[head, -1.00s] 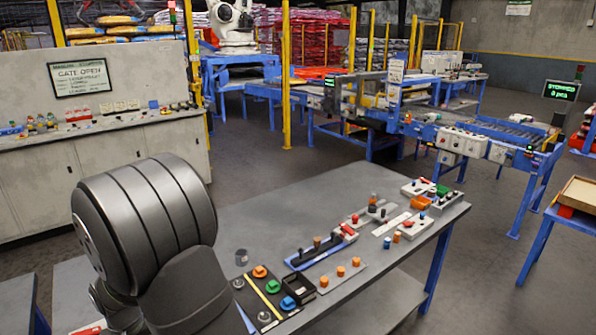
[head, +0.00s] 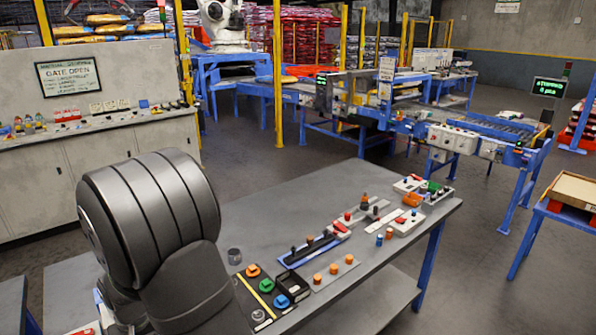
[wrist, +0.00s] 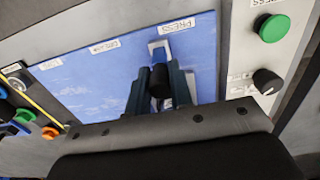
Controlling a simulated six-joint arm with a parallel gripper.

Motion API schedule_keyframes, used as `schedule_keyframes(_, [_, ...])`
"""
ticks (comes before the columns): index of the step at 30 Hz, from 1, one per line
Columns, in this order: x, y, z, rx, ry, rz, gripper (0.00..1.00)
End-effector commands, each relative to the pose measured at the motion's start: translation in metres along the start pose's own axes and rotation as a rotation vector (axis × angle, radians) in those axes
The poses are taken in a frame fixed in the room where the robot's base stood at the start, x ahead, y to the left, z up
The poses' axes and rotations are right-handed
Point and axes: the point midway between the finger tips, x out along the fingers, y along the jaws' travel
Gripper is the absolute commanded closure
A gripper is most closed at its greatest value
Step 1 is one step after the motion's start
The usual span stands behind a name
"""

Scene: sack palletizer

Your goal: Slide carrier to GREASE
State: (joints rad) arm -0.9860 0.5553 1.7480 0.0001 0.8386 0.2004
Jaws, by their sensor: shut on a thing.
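In the wrist view, my gripper (wrist: 160,86) is shut on a dark upright knob (wrist: 159,74), with one finger on each side. The knob belongs to the carrier (wrist: 158,48), whose pale grey edge shows just beyond it. The carrier stands at the right end of a blue panel (wrist: 92,84), below the PRESS label (wrist: 176,26). A label that seems to read GREASE (wrist: 104,47) is to its left, with another label (wrist: 49,64) farther left. In the head view, my arm hides the gripper and the carrier.
Right of the panel are a green button (wrist: 272,28) and a black knob (wrist: 267,82). Coloured buttons (wrist: 23,115) lie left. In the head view, the grey bench (head: 300,215) bears a slotted black-and-blue fixture (head: 308,250) and several orange pegs (head: 333,269).

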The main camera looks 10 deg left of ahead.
Motion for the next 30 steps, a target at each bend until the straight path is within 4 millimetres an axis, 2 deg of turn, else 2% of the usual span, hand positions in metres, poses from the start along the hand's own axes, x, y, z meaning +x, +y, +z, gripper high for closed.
schedule_keyframes(30, [-0.001, 0.072, -0.001, 0.001, 0.002, 0.000, 1.00])
